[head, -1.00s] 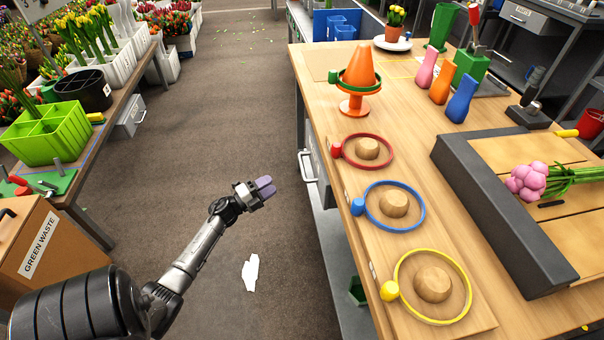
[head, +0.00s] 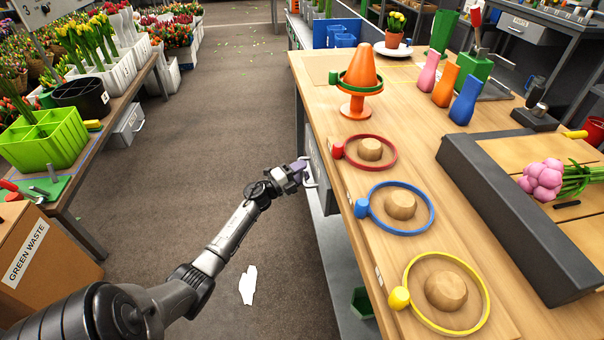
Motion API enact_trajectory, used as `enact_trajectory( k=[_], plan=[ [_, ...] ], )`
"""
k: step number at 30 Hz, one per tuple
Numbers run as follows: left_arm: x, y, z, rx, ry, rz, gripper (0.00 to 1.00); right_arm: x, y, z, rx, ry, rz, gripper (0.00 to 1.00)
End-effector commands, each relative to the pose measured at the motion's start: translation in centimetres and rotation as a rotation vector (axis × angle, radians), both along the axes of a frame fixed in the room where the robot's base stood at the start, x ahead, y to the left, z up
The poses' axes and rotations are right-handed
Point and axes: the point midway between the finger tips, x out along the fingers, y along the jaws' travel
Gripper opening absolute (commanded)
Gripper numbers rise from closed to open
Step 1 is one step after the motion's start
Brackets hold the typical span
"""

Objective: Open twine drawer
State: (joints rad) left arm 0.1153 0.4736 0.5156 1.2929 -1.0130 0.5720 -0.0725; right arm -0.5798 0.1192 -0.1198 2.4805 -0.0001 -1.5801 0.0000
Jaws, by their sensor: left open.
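A grey drawer front (head: 313,147) is set under the left edge of the wooden workbench, seen at a steep angle. I cannot read a label on it. Its pale bar handle (head: 312,183) shows beside my left gripper. My left gripper (head: 302,167) is open, with its purple-grey fingertips at the handle. From this view I cannot tell whether the fingers are around the handle or only beside it. The drawer looks shut against the bench. My right gripper is not in view.
The wooden bench (head: 330,110) carries red (head: 396,158), blue (head: 432,222) and yellow (head: 486,296) rings around wooden knobs near its edge. A green-waste box (head: 45,245) stands at lower left. The aisle floor (head: 215,120) is mostly clear, with a white scrap (head: 248,285) on it.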

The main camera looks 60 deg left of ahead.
Motion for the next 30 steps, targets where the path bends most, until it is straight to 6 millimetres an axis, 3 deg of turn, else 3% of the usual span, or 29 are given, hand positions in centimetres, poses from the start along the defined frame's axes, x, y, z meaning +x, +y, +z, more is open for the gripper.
enact_trajectory(
  k=[11, 24, 30],
  plan=[
    [0.31, 0.01, 0.08, 0.000, 0.000, 0.000, 0.42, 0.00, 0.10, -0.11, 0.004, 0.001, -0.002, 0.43],
    [0.29, -0.01, 0.06, 0.000, 0.000, 0.000, 0.00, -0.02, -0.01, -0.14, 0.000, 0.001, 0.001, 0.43],
    [0.28, -0.01, 0.06, 0.000, 0.000, 0.000, 0.00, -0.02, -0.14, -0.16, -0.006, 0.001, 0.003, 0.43]
  ],
)
